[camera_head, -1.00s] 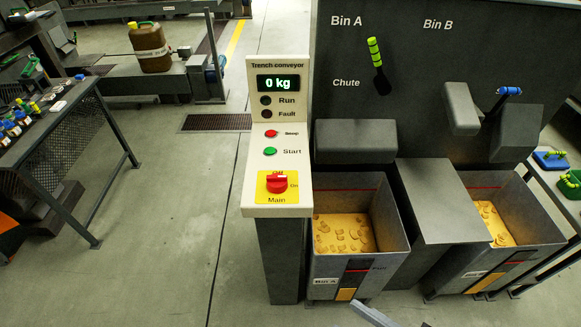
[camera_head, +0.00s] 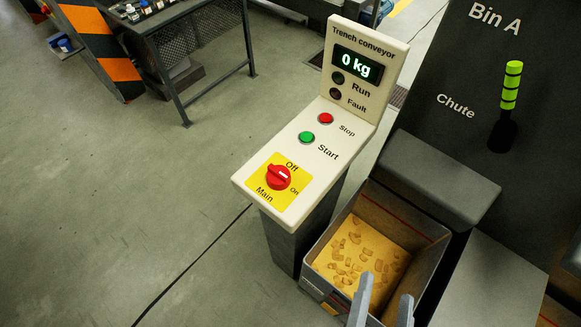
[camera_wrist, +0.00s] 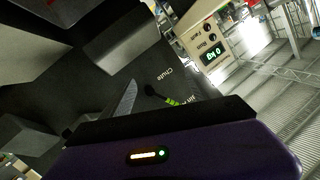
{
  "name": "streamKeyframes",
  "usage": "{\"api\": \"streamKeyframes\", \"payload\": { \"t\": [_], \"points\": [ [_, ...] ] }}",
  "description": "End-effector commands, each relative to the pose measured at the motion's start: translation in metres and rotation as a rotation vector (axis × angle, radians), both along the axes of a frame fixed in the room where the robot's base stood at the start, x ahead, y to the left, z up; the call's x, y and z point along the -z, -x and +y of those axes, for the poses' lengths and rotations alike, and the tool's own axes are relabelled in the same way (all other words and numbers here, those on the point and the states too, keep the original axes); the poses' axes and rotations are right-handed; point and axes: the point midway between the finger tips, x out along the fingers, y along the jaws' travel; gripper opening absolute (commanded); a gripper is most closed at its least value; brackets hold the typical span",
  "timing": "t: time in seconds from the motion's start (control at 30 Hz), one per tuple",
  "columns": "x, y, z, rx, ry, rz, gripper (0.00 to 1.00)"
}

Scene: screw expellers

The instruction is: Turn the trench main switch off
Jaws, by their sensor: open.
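The trench main switch (camera_head: 279,178) is a red rotary knob on a yellow plate at the near end of the cream Trench conveyor panel (camera_head: 243,181). Off is printed above the knob and On at its right. The knob's white mark appears to point toward On. My gripper (camera_head: 386,287) is at the bottom edge of the head view, open and empty, with its two grey fingers apart. It is to the right of and below the switch in the picture, in front of Bin A. The wrist view shows the panel's display end (camera_wrist: 207,48); the switch is not visible there.
Green Start (camera_head: 306,137) and red Stop (camera_head: 325,118) buttons sit above the switch. A green-striped chute handle (camera_head: 511,86) is at right. Open floor lies left of the panel.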

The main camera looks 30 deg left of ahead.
Motion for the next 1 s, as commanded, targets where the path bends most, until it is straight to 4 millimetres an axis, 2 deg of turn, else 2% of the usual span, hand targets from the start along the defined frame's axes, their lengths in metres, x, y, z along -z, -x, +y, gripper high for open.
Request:
{"api": "streamKeyframes", "payload": {
  "t": [0.03, 0.17, 0.2, 0.3, 0.43, 0.6, 0.7, 0.83, 1.0],
  "points": [
    [-0.005, -0.02, 0.024, -0.044, -0.043, -0.018, 0.7],
    [-0.017, -0.055, 0.086, -0.172, -0.14, -0.029, 0.7],
    [-0.021, -0.063, 0.106, -0.218, -0.164, -0.028, 0.7],
    [-0.034, -0.079, 0.159, -0.347, -0.214, -0.018, 0.7],
    [-0.05, -0.087, 0.23, -0.537, -0.244, 0.01, 0.7],
    [-0.069, -0.077, 0.313, -0.802, -0.214, 0.061, 0.7],
    [-0.076, -0.063, 0.353, -0.955, -0.158, 0.095, 0.7],
    [-0.078, -0.041, 0.392, -1.14, -0.046, 0.146, 0.7],
    [-0.07, -0.016, 0.42, -1.343, 0.165, 0.224, 0.7]
  ]
}}
